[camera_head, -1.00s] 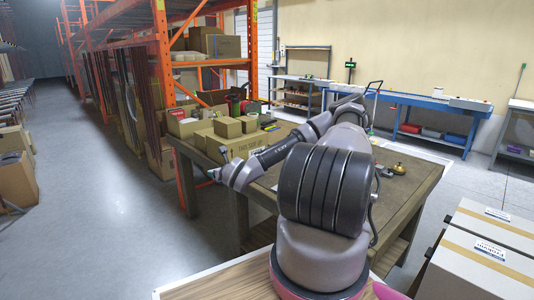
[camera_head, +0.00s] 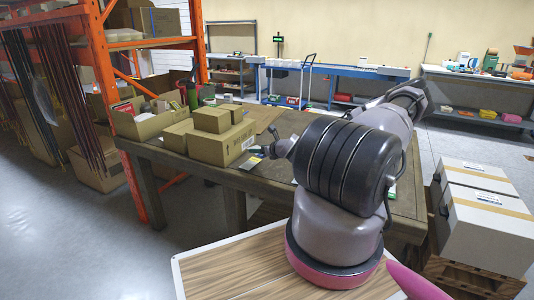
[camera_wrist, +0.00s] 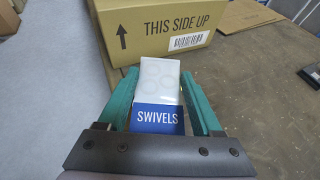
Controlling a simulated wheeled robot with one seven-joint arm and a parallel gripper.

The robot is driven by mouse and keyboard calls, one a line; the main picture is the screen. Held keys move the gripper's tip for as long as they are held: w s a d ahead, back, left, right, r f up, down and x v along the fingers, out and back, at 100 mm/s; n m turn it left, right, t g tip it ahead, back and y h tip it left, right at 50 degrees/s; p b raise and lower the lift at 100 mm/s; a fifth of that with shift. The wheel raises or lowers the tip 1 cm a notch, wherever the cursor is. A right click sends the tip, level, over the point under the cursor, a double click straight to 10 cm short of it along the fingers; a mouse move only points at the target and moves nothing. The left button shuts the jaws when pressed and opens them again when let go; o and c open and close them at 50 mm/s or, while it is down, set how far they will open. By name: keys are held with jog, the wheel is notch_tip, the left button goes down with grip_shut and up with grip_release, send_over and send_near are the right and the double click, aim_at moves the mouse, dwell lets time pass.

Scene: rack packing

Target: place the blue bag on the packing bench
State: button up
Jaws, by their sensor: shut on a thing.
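The blue bag (camera_wrist: 157,118) is a small packet with a blue lower part lettered SWIVELS and a clear-white upper part. In the wrist view it stands between the two teal fingers of my gripper (camera_wrist: 160,80), which is shut on it. The packing bench is the wooden table (camera_head: 290,122) in the head view; its brown top also shows in the wrist view (camera_wrist: 245,85). My gripper is by the bench's near left side, close to a large carton. Whether the bag touches the bench top I cannot tell.
An open box of goods (camera_head: 140,125) is at the bench's left end. White cartons (camera_head: 485,220) are stacked at right.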

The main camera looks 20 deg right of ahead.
aim_at(267, 173)
jog(key=shift+n+y, duration=0.4)
jog(key=shift+y, duration=0.1)
jog(key=shift+s+d+f, duration=0.15)
jog(key=shift+d+f, duration=0.4)
jog(key=shift+f, duration=0.95)
jog(key=shift+s+d+f, duration=0.1)
jog(key=shift+d+f, duration=0.4)
jog(key=shift+f, duration=0.95)
jog(key=shift+s+d+f, duration=0.15)
jog(key=shift+d+f, duration=0.4)
jog(key=shift+f, duration=0.95)
jog(key=shift+f, duration=0.5)
jog(key=o, duration=1.6)
jog(key=shift+c, duration=0.2)
